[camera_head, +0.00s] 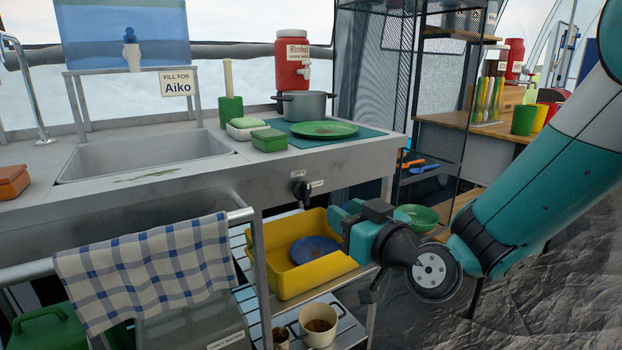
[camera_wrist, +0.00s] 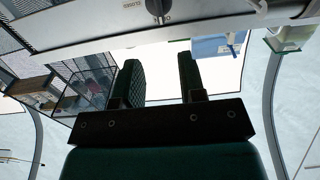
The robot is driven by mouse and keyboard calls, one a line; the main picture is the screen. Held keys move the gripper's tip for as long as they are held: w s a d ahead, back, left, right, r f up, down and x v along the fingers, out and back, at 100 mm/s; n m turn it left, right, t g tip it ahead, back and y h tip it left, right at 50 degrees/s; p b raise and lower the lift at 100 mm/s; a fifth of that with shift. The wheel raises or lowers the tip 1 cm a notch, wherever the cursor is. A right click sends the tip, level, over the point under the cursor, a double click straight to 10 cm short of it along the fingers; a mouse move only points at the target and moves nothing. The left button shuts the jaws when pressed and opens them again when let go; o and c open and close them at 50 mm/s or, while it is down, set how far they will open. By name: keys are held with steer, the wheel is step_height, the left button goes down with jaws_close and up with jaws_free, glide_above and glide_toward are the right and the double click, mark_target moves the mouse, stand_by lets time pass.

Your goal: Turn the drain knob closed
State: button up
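The drain knob (camera_head: 301,190) is a small dark knob on the front face of the metal sink counter, with small labels beside it. In the wrist view the knob (camera_wrist: 157,9) is at the top edge, partly cut off, beside a label that seems to read "CLOSED". Its exact setting is hard to tell. My gripper (camera_head: 345,222) is below and to the right of the knob in the head view, apart from it. In the wrist view my gripper (camera_wrist: 158,60) has its two dark fingers spread with nothing between them.
A yellow bin (camera_head: 285,284) holding a blue plate (camera_head: 314,249) sits on the shelf under the counter, close to my gripper. A checked towel (camera_head: 150,268) hangs on the front rail. A green plate (camera_head: 324,129) lies on the counter above. A mesh rack (camera_head: 372,80) stands behind.

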mark_target(308, 189)
steer(key=p+x, duration=0.4)
steer(key=x, duration=0.7)
steer(key=shift+w+a, duration=0.2)
steer(key=shift+w, duration=0.05)
jaws_close()
